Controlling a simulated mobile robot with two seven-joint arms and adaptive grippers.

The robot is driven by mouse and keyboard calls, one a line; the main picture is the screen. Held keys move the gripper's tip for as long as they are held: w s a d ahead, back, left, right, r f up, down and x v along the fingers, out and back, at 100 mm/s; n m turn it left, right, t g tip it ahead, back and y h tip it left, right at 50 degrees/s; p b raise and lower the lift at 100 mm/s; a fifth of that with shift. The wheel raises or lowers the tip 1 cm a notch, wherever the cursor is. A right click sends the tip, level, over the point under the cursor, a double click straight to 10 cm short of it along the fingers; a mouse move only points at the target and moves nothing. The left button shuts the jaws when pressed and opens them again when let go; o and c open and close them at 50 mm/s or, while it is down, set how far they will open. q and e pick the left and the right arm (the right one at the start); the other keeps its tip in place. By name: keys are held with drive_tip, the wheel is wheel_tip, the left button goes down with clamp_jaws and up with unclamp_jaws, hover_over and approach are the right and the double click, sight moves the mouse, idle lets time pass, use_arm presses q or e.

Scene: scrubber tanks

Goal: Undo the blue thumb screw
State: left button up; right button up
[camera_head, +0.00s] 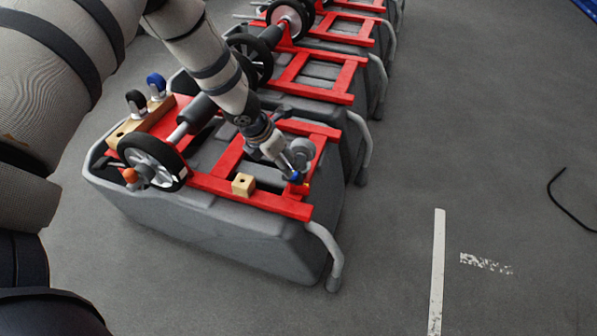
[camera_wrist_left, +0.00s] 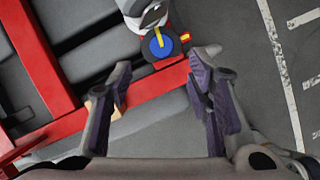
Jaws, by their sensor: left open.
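The blue thumb screw (camera_wrist_left: 158,43) shows in the left wrist view as a round blue disc with a yellow strip across it, near the corner of the red frame (camera_wrist_left: 157,98). In the head view a small blue spot of the screw (camera_head: 295,177) shows at the front right of the frame (camera_head: 278,206). My left gripper (camera_head: 291,167) points down close to it. In the wrist view my left gripper (camera_wrist_left: 165,68) has its two fingers wide apart, with nothing between them. The screw lies just beyond the fingertips. Contact cannot be told. My right gripper is not in view.
The frame sits on a grey tank (camera_head: 215,220). A wooden block (camera_head: 243,184) lies on it left of the gripper. A wheel (camera_head: 152,162) and two casters (camera_head: 156,84) are at the left. More tanks stand behind. Floor to the right is clear, except a black cable (camera_head: 568,205).

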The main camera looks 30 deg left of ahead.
use_arm(q)
drive_tip(key=b+x, duration=0.1)
drive_tip(key=x, duration=0.5)
drive_tip(key=shift+s, duration=0.2)
drive_tip(key=shift+w+d+f, duration=0.1)
drive_tip(key=shift+w+f, duration=0.15)
drive_tip(key=shift+w, duration=0.05)
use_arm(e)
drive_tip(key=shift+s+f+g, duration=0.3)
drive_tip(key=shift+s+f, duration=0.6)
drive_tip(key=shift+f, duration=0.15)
use_arm(q)
drive_tip(key=shift+r, duration=0.1)
clamp_jaws()
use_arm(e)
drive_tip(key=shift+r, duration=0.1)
